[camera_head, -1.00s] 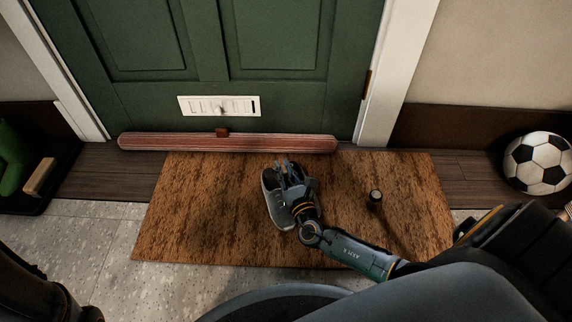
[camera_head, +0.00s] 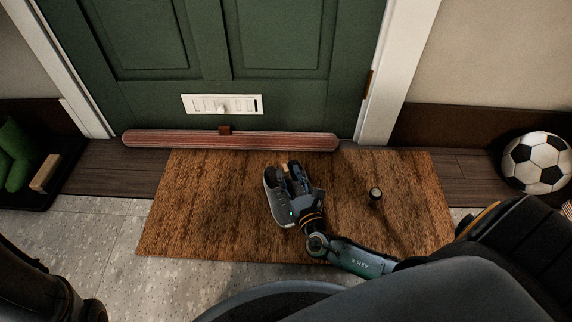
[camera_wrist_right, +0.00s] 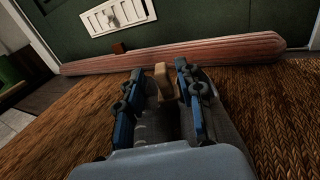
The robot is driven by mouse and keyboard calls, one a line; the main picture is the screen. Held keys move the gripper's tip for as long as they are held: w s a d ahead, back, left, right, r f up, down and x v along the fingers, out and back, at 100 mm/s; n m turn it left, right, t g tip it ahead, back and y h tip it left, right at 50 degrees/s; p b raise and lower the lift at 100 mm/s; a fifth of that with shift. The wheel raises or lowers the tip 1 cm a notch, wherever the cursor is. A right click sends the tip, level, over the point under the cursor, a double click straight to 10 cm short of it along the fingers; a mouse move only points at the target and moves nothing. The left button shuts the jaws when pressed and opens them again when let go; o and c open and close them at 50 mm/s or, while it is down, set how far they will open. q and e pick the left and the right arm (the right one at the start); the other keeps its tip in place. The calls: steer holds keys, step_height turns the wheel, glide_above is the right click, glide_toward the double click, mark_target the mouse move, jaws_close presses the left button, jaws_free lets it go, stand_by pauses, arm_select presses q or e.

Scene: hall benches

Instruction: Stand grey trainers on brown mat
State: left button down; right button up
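The grey trainers (camera_head: 275,206) stand on the brown mat (camera_head: 200,205), near its middle, toes towards me. My right gripper (camera_head: 293,178) is over their right part and hides much of them, so I cannot make out each shoe. In the right wrist view the two blue-and-black fingers (camera_wrist_right: 160,105) are spread apart. Grey trainer surface (camera_wrist_right: 222,125) shows beside and between them, with a tan piece (camera_wrist_right: 166,84) between the fingers. I cannot tell whether a finger touches the trainers. My left gripper is out of view; only dark parts of mine show at lower left.
A reddish draught excluder (camera_head: 230,140) lies along the green door (camera_head: 220,70). A football (camera_head: 536,162) is at right. A black tray (camera_head: 66,175) with green boots (camera_head: 15,160) and a brush is at left.

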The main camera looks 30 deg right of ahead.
steer(key=s, duration=0.2)
steer(key=s+p, duration=0.1)
steer(key=s, duration=0.1)
steer(key=s+a+p, duration=0.1)
steer(key=s, duration=0.1)
steer(key=shift+s+r, duration=0.15)
steer(key=shift+s, duration=0.2)
steer(key=shift+s+a, duration=0.15)
steer(key=shift+s, duration=0.5)
